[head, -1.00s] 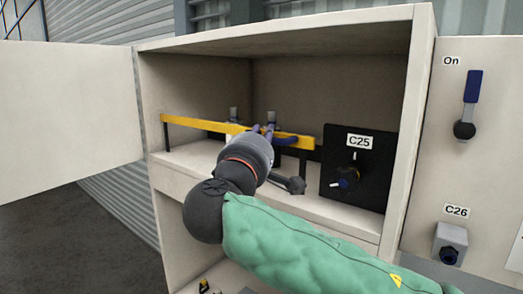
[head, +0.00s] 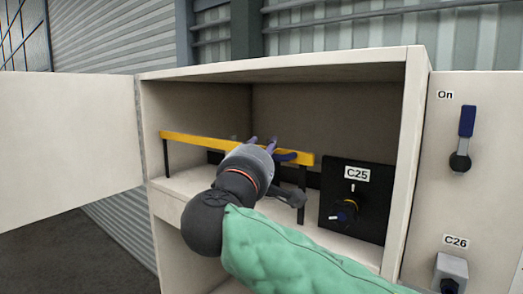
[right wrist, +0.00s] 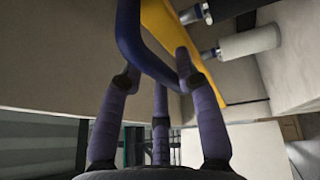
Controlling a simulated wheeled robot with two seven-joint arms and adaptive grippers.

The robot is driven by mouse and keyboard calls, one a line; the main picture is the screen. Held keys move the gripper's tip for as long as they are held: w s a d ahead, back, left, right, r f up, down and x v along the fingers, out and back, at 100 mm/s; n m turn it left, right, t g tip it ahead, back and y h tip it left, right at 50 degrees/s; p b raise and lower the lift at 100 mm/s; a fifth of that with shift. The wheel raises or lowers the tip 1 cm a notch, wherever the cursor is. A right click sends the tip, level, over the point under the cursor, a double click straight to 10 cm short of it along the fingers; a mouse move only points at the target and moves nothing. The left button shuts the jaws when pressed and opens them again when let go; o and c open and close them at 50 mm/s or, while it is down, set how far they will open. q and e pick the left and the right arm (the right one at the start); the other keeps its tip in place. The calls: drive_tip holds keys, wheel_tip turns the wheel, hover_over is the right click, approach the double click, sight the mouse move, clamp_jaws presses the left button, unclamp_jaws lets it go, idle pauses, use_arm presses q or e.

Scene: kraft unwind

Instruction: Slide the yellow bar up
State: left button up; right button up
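The yellow bar (head: 205,144) runs across the inside of the cabinet on black posts (head: 302,182), slightly above the shelf. A curved blue handle (head: 286,156) is at its right part. The handle also shows in the right wrist view (right wrist: 131,38), next to the yellow bar (right wrist: 172,35). My right gripper (head: 262,142) is at the bar, with its fingers around the blue handle. In the right wrist view the gripper (right wrist: 157,72) has bent fingertips against the handle, and the contact is partly hidden. My left gripper is out of view.
A black box labelled C25 (head: 345,202) with a knob stands right of the bar. The cabinet's right wall (head: 405,160) and open left door (head: 65,145) flank the opening. A lever (head: 466,135) and the C26 box (head: 451,270) are on the right panel.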

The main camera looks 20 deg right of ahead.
drive_tip(key=v, duration=1.2)
drive_tip(key=shift+w+a, duration=0.1)
drive_tip(key=shift+f, duration=0.1)
